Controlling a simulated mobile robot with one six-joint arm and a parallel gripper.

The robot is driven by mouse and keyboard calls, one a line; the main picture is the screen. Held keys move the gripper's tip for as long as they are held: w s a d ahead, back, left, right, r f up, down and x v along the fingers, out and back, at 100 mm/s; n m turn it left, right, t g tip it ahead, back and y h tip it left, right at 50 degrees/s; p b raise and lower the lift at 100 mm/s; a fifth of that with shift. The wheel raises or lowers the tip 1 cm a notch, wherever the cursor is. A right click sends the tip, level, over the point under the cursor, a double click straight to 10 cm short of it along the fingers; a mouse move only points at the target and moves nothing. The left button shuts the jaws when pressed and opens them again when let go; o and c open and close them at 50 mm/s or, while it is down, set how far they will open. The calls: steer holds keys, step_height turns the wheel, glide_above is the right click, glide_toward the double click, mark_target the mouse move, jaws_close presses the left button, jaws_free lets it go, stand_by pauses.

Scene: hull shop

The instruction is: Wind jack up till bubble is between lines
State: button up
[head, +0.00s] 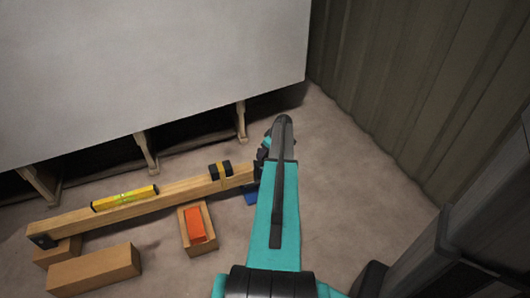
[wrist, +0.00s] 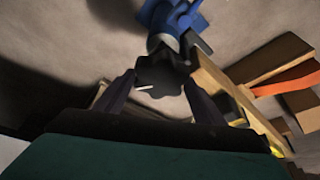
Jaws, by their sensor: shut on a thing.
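A yellow spirit level (head: 125,198) lies on top of a long wooden beam (head: 75,224) in the head view. Its bubble is too small to read. A blue jack (head: 251,198) is under the beam's right end, mostly hidden behind my arm. In the wrist view the blue jack (wrist: 178,18) is at the top, with a dark lobed knob (wrist: 160,76) in front of it. My gripper (wrist: 160,92) is shut on this knob, one finger on each side. The beam (wrist: 225,88) runs off to the lower right there. My arm hides the gripper's tips in the head view.
A black block with a yellow strap (head: 220,171) sits on the beam. An orange piece (head: 195,224) lies on a wooden block in front. Wooden blocks (head: 95,271) stand at lower left. A large pale panel (head: 150,60) on wooden props is behind.

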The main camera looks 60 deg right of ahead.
steer(key=shift+f, duration=0.2)
steer(key=o, duration=0.8)
steer(key=shift+f, duration=0.1)
steer(key=shift+r, duration=0.2)
steer(key=p+v, duration=0.2)
steer(key=v, duration=1.1)
steer(key=shift+s+r, duration=0.1)
steer(key=shift+r, duration=0.2)
